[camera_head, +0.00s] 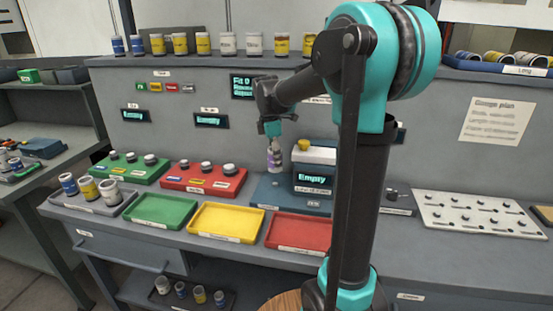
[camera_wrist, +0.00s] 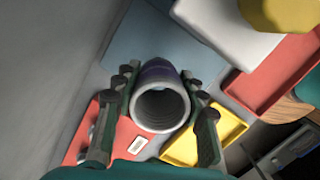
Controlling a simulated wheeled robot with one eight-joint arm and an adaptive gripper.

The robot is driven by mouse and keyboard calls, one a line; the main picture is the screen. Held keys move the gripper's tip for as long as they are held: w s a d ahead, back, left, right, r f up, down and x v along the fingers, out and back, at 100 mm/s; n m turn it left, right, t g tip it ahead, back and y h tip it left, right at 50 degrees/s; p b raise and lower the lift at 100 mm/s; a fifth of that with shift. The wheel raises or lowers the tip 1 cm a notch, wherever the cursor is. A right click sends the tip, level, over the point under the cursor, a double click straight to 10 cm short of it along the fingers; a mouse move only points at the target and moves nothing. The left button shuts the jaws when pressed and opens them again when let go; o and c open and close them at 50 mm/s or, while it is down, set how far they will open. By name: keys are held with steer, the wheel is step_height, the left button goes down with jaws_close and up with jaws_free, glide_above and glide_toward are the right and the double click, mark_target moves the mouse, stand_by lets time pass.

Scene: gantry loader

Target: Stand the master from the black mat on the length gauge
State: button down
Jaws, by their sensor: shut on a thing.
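My gripper (camera_head: 273,143) is shut on the master (camera_head: 274,161), a pale hollow cylinder with a purple band. In the wrist view the master (camera_wrist: 160,106) sits between my gripper's fingers (camera_wrist: 161,112), with its open end facing the camera. It looks upright in the head view. The length gauge (camera_head: 268,192) has a blue base, a white housing with a yellow cap, and a display reading "Empty". The master is over the left part of the base; whether its foot touches is unclear. The base also shows in the wrist view (camera_wrist: 145,35). I cannot make out the black mat; my arm hides part of the bench.
A red tray with black-topped pieces (camera_head: 203,179) stands left of the gauge. Empty green (camera_head: 160,210), yellow (camera_head: 226,222) and red (camera_head: 300,232) trays line the front. The gauge's white housing (camera_wrist: 222,25) is close beside the held master. A pegged white board (camera_head: 478,213) lies right.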

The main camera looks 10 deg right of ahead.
mark_target(277, 183)
steer(key=shift+f, duration=3.2)
steer(key=shift+f, duration=0.2)
steer(key=c, duration=0.8)
jaws_free()
steer(key=r, duration=0.4)
steer(key=a+r, duration=0.1)
steer(key=r, duration=0.7)
steer(key=shift+a, duration=0.25)
steer(key=shift+s, duration=0.1)
